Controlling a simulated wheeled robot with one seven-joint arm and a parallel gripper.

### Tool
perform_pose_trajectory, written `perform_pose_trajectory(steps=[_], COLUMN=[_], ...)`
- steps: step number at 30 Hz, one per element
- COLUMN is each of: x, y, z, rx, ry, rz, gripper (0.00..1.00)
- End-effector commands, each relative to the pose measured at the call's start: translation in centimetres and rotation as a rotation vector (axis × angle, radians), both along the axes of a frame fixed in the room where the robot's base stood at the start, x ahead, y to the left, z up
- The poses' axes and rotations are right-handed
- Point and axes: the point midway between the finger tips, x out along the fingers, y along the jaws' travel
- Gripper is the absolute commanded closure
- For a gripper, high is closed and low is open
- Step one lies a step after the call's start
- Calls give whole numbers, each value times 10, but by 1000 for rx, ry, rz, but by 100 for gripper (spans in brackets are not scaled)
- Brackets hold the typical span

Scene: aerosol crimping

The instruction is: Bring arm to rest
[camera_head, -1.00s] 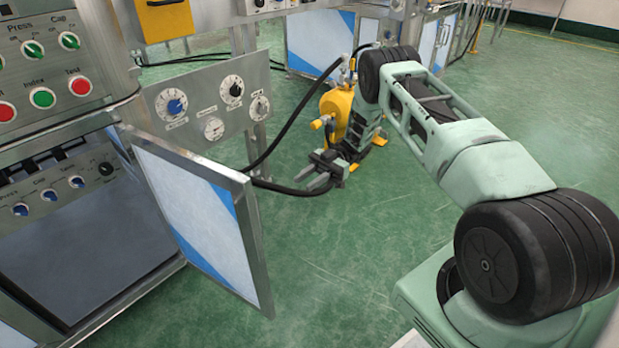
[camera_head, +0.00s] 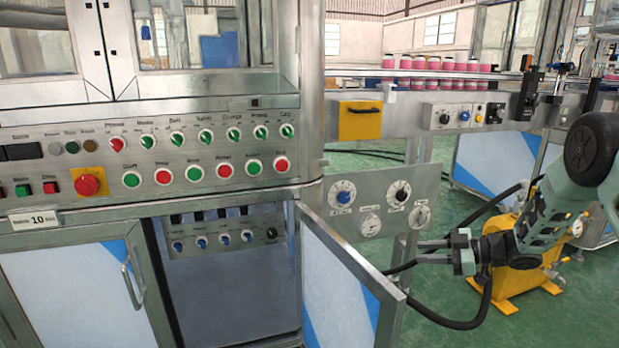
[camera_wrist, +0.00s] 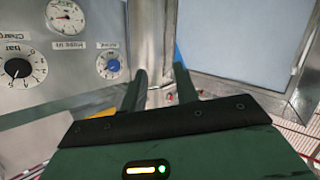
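My arm comes in from the right edge of the head view, bent at a black joint. The gauge panel also shows at the upper left of the wrist view (camera_wrist: 45,75).
The cabinet door (camera_head: 340,285) stands open towards me, close to the gripper. A yellow machine (camera_head: 512,283) with black hoses stands behind my arm. The control panel (camera_head: 190,150) fills the left. A conveyor with pink-and-white cans (camera_head: 430,65) runs at the back right.

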Motion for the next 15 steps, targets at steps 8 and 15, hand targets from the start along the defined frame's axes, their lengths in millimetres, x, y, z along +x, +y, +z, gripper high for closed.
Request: perform_pose_trajectory(steps=[8,15], x=[16,-89], y=[-24,-47], z=[77,96], rx=[-234,-368], ry=[92,444], rz=[-618,-1028], gripper=[70,70])
